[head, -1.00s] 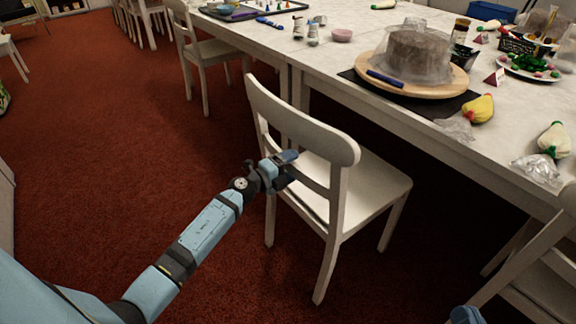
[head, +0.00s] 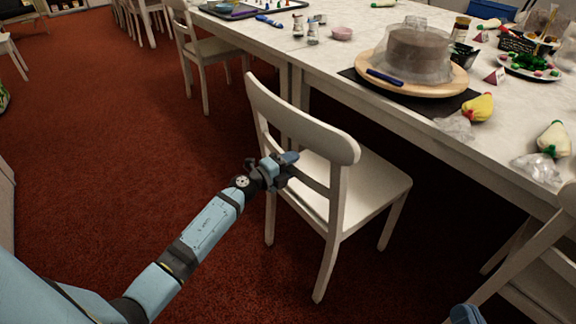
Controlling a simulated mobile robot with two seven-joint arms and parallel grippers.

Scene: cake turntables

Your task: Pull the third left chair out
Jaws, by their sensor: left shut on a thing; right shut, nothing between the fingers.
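A white wooden chair (head: 303,128) stands in the middle of the head view with its backrest toward me. Its seat (head: 365,185) faces the long table, and its front is close to the table's edge. My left gripper (head: 287,168) is at the backrest, shut on the lower cross rail between the back posts. The fingertips are partly hidden against the rail. My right gripper is not clearly seen; only a small blue piece of my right arm shows at the bottom right edge.
The long pale table (head: 345,62) holds a covered cake on a wooden turntable (head: 418,85), piping bags and plates. Another white chair (head: 206,52) stands further back at left. Part of a chair (head: 540,270) is at lower right. Red carpet (head: 110,150) is open at left.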

